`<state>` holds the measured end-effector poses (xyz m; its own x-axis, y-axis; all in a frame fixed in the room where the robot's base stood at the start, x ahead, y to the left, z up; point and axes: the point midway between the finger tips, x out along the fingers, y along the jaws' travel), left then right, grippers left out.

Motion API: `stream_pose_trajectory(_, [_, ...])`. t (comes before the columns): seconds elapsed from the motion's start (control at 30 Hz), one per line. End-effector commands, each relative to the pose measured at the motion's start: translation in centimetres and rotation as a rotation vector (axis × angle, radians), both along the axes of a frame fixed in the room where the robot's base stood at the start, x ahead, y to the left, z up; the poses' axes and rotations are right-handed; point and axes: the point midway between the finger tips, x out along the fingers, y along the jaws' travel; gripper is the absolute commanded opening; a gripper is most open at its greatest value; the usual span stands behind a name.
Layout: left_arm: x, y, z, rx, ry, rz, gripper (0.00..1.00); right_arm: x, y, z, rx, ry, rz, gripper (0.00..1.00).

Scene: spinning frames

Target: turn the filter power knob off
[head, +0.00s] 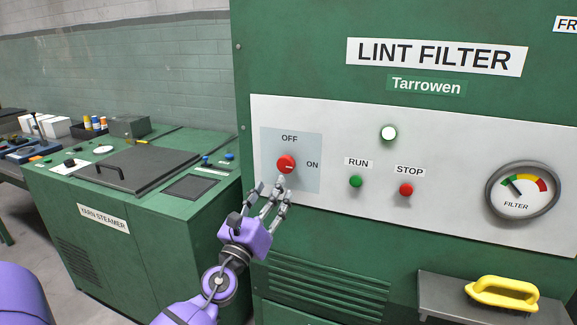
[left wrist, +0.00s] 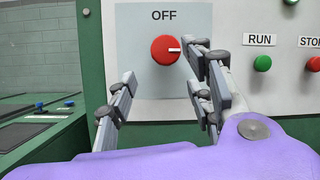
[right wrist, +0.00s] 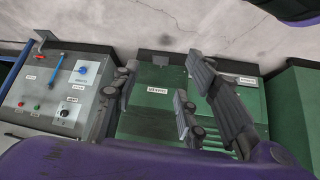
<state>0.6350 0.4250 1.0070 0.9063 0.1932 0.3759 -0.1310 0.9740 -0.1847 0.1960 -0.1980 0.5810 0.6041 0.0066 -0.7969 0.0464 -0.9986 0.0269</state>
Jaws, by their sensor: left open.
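The red filter power knob (head: 286,164) sits on a pale plate (head: 305,180) on the green lint filter cabinet, with OFF above it and ON to its right. Its white mark points right, toward ON. It also shows in the left wrist view (left wrist: 164,50), where a finger comes close to the mark. My left gripper (head: 272,193) is open just below the knob, fingers toward the panel. I cannot tell whether a finger touches the knob. My right gripper (right wrist: 180,95) shows only in the right wrist view, fingers apart, with nothing seen between them.
Right of the knob are a green RUN button (head: 356,181), a red STOP button (head: 406,189), a white lamp (head: 389,133) and a filter gauge (head: 522,191). A yarn steamer (head: 135,200) stands left.

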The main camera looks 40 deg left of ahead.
Motion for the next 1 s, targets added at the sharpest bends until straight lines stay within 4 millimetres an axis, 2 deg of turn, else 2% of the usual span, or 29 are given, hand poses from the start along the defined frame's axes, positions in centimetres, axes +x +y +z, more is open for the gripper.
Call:
stream_pose_trajectory(0.17, [1.0, 0.2, 0.5, 0.033, 0.008, 0.012, 0.47, -0.6, -0.4, 0.1, -0.008, 0.010, -0.001, 0.40])
stream_pose_trajectory(0.37, [4.0, 0.8, 1.8, 0.029, 0.005, 0.011, 0.47, -1.8, -1.0, 0.1, -0.017, 0.033, -0.002, 0.40])
stream_pose_trajectory(0.6, [6.6, 1.3, 2.7, 0.027, 0.008, 0.010, 0.47, -1.4, -0.7, 0.6, -0.012, 0.022, -0.004, 0.40])
stream_pose_trajectory(0.93, [7.1, 1.5, 2.8, 0.027, 0.009, 0.010, 0.47, -0.3, -0.5, 0.8, -0.009, 0.004, 0.000, 0.40])
stream_pose_trajectory(1.0, [7.1, 1.5, 2.8, 0.026, 0.008, 0.009, 0.41, -0.1, -0.5, 0.9, -0.008, 0.001, 0.000, 0.40])
